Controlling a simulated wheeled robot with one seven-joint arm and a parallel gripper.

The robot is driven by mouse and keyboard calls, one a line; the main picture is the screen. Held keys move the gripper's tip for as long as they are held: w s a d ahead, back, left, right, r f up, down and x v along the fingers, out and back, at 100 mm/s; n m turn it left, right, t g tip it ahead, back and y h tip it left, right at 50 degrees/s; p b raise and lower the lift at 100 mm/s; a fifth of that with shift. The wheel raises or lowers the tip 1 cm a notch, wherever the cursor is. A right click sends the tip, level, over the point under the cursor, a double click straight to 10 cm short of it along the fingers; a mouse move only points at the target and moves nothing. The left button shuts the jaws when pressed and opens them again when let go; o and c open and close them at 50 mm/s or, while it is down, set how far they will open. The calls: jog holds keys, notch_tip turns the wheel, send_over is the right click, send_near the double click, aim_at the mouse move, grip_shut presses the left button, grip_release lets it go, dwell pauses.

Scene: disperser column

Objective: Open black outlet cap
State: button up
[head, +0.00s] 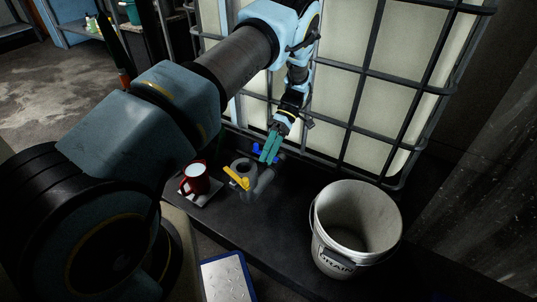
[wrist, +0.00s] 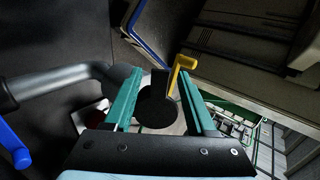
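The black outlet cap (wrist: 157,110) shows in the wrist view as a dark round disc between my fingers, with a gap on each side. A yellow lever handle (wrist: 178,72) stands just beyond it; it also shows in the head view (head: 238,179). My gripper (wrist: 160,75) has two teal fingers, open and apart, with nothing held. In the head view my gripper (head: 266,158) points down over the valve beside the caged tank. A grey round fitting (head: 243,165) sits left of the fingers there. I cannot tell the cap clearly in that view.
A blue handle (head: 258,149) is close behind the fingers. A grey pipe (wrist: 62,78) runs left of the cap. The caged tank (head: 345,70) rises behind.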

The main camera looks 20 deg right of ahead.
notch_tip(320, 180, up, 10)
jog(key=p, duration=0.1)
dwell(0.6)
